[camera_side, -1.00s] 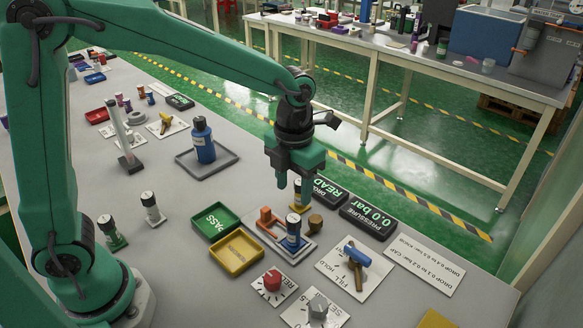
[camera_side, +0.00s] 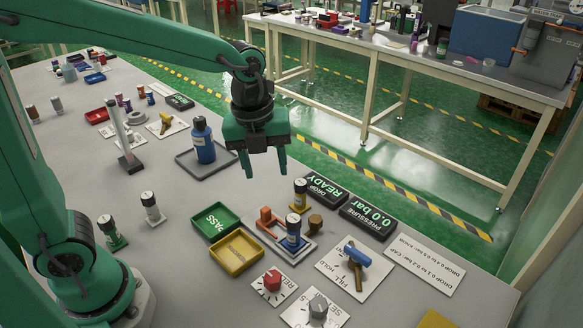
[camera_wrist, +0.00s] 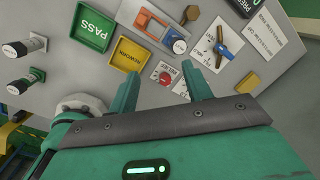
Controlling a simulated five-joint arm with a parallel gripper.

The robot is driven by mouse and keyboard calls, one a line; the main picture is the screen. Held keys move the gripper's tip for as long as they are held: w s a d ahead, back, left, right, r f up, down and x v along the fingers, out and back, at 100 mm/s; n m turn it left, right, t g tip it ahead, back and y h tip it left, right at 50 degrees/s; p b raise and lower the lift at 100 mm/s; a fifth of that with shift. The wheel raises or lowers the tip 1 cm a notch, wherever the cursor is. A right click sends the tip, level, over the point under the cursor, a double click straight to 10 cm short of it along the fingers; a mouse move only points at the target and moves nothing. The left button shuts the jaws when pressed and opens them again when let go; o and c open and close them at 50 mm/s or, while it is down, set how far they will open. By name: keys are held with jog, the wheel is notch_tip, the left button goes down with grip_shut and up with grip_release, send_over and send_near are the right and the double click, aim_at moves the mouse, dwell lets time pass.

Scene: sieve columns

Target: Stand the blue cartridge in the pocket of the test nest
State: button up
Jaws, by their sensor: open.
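The blue cartridge (camera_side: 293,232), with a black and white top, stands upright in the test nest (camera_side: 273,233), a grey plate with an orange clamp part (camera_side: 266,217) at its left. The cartridge's lower end is hidden in the nest. In the wrist view the cartridge (camera_wrist: 179,46) shows end-on beside the orange clamp part. My gripper (camera_side: 263,173) is open and empty, raised above the table, up and left of the cartridge and apart from it. Its fingers (camera_wrist: 160,70) also show spread in the wrist view, with nothing between them.
A yellow cartridge (camera_side: 300,194) and a brown knob (camera_side: 314,224) stand near the nest. The green PASS tray (camera_side: 216,221) and yellow tray (camera_side: 236,252) lie left of it. Pressure display (camera_side: 369,221), valve (camera_side: 356,255) and red knob (camera_side: 272,280) surround it. A blue bottle (camera_side: 203,145) stands farther back.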

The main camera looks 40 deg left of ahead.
jog(key=s+a+r+n+t, duration=0.2)
jog(key=s+a+n, duration=0.2)
jog(key=n, duration=0.9)
jog(key=s+a+r+n+t, duration=0.2)
jog(key=s+a+n, duration=0.2)
jog(key=s+n, duration=0.4)
jog(key=n, duration=0.5)
jog(key=shift+s+a+n, duration=0.15)
jog(key=shift+a+n, duration=0.2)
jog(key=shift+n, duration=0.05)
